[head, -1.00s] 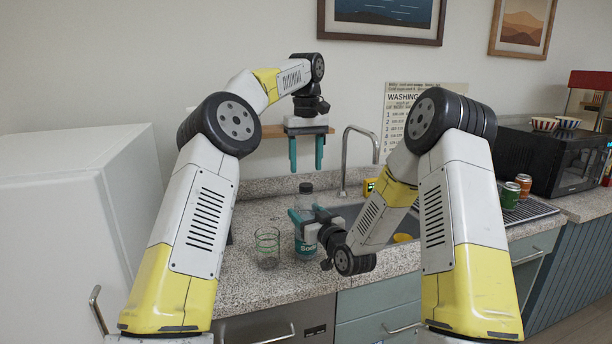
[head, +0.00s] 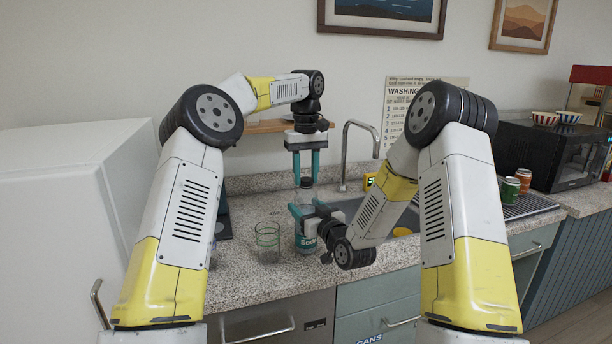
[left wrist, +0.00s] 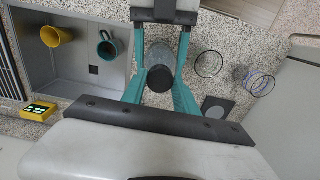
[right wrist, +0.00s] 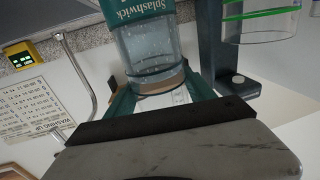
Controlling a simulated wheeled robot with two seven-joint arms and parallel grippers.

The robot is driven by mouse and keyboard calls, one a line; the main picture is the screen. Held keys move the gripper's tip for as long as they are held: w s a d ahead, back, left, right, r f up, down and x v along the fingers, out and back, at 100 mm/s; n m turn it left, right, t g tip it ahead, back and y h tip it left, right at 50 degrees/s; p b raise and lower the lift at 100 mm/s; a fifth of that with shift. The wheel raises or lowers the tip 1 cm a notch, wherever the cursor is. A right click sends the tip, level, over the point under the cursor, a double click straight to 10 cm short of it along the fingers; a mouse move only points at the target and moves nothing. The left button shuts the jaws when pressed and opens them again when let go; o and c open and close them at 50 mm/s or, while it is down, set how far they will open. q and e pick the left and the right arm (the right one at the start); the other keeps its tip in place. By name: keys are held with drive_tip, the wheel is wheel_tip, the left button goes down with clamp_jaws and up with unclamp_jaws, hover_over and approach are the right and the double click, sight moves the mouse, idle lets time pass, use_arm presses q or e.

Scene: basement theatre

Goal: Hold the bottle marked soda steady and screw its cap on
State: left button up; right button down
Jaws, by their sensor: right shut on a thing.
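The soda bottle (head: 306,243), clear with a teal label, stands upright on the speckled counter. A dark cap (head: 306,182) sits at its top; how tightly it is seated I cannot tell. My right gripper (head: 307,210) is shut on the bottle's upper body from the right. The right wrist view shows the bottle (right wrist: 150,45) between its fingers. My left gripper (head: 306,178) points straight down over the bottle, its fingertips on either side of the cap. In the left wrist view the dark round cap (left wrist: 160,68) lies between the open fingers.
A clear glass with green bands (head: 267,243) stands just left of the bottle. The sink (left wrist: 70,72) holds a yellow mug (left wrist: 56,36) and a teal mug (left wrist: 107,46). The tap (head: 345,160) rises behind, near a yellow timer (head: 370,181). Cans (head: 511,189) stand farther right.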

use_arm(q)
clamp_jaws()
drive_tip(key=m, duration=0.5)
drive_tip(key=shift+m, duration=0.4)
drive_tip(key=m, duration=0.5)
drive_tip(key=shift+m, duration=0.3)
drive_tip(key=o, duration=1.1)
unclamp_jaws()
drive_tip(key=shift+r, duration=2.25)
drive_tip(key=shift+c, duration=0.4)
